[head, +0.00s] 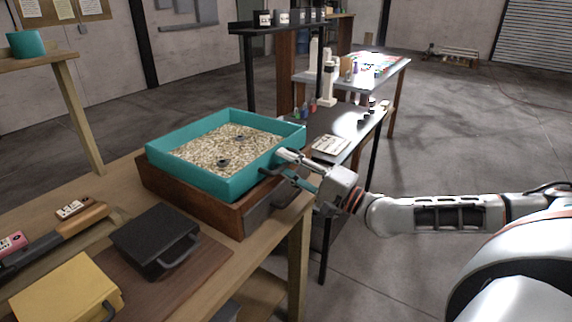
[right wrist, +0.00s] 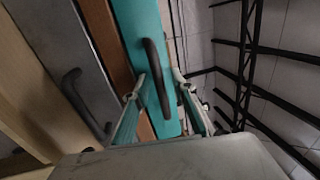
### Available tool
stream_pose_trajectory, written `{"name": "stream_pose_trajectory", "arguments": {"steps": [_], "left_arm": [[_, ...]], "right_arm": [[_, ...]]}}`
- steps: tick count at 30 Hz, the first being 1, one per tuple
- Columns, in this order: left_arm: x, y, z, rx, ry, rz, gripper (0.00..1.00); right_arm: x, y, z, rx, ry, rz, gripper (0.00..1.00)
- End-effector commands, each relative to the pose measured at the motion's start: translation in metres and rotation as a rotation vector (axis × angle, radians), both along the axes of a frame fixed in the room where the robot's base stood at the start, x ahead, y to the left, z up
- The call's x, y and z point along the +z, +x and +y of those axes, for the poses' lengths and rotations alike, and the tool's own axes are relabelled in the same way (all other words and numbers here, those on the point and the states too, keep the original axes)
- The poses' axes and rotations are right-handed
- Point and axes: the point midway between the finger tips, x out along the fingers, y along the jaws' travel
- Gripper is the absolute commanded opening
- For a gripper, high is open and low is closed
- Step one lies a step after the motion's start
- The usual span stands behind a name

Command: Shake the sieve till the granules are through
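The teal sieve (head: 210,184) sits on a brown wooden box (head: 190,203) on the bench. Pale granules (head: 225,147) cover its floor, with a few dark lumps among them. My right gripper (head: 284,165) is at the sieve's right side, its fingers apart. In the right wrist view, the sieve's black handle (right wrist: 156,75) lies between the two spread fingers of my right gripper (right wrist: 160,82), with a gap visible. Whether a finger touches the handle is unclear. The box's inside is hidden below the sieve. My left gripper is not in view.
A black case (head: 155,240) and a yellow case (head: 68,290) lie on the bench (head: 240,270) in front. A dark table (head: 350,125) with bottles stands behind. Floor at right is open.

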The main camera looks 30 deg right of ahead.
Motion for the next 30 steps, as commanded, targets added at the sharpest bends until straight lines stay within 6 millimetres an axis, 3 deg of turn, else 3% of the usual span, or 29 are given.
{"name": "stream_pose_trajectory", "arguments": {"steps": [7, 10, 17, 30], "left_arm": [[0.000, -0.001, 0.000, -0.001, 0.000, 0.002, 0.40], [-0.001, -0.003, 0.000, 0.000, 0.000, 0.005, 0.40], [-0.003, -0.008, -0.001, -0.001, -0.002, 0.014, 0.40], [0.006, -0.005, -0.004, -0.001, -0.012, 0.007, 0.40]], "right_arm": [[0.000, 0.000, 0.000, 0.000, -0.001, 0.001, 0.26], [0.000, 0.000, 0.000, 0.000, -0.001, 0.001, 0.00], [0.000, 0.001, 0.001, 0.000, 0.000, 0.000, 0.00], [0.000, 0.029, 0.011, 0.000, -0.001, 0.000, 0.00]]}}
